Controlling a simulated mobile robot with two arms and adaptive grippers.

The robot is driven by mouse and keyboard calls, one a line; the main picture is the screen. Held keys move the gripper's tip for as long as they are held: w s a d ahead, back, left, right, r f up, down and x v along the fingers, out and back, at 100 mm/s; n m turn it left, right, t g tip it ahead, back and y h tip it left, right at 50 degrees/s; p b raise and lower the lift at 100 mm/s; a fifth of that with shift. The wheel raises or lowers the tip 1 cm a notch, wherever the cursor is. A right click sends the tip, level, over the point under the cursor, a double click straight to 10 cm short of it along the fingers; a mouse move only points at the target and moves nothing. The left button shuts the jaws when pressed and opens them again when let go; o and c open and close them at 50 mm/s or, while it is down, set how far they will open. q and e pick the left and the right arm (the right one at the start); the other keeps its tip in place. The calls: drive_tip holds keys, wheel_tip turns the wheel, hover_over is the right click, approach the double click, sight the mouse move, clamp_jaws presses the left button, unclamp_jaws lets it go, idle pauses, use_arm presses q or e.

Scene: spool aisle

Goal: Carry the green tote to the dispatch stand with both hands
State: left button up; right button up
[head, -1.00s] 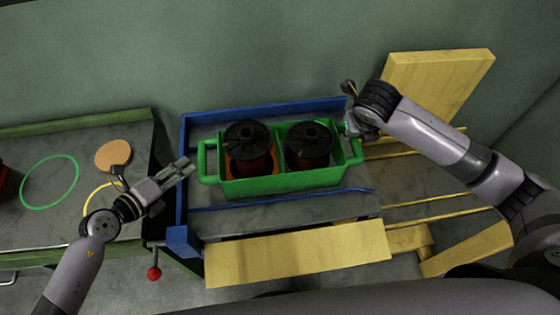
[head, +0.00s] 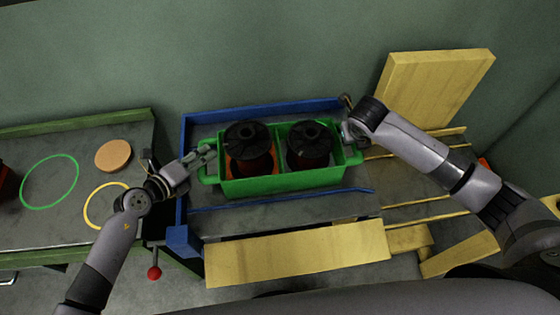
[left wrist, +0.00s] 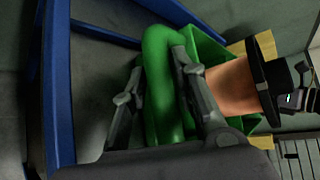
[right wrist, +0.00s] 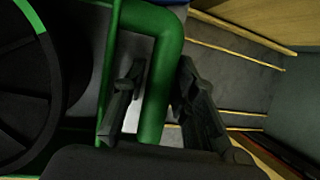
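The green tote (head: 282,183) stands on a grey surface with a blue frame (head: 270,112). It holds two dark spools (head: 247,138) and (head: 309,140), the left one with an orange core. My left gripper (head: 208,156) is at the tote's left handle. In the left wrist view its open fingers (left wrist: 158,80) lie on both sides of the green handle (left wrist: 160,60). My right gripper (head: 347,132) is at the right handle (head: 355,155). In the right wrist view its open fingers (right wrist: 158,85) straddle that handle (right wrist: 157,100), with gaps visible. No stand is marked as dispatch.
A green-edged bench (head: 60,235) at the left carries a green ring (head: 48,207), a yellow ring (head: 88,215) and a tan disc (head: 113,155). A red-knobbed lever (head: 154,272) sits between bench and frame. Yellow boards (head: 295,260) are in front and at the right.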

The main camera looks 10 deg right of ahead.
use_arm(q)
clamp_jaws()
use_arm(e)
clamp_jaws()
use_arm(q)
drive_tip(key=shift+w+r, duration=0.2)
drive_tip(key=shift+r, duration=0.1)
use_arm(e)
drive_tip(key=shift+w+r, duration=0.15)
drive_tip(key=shift+r, duration=0.15)
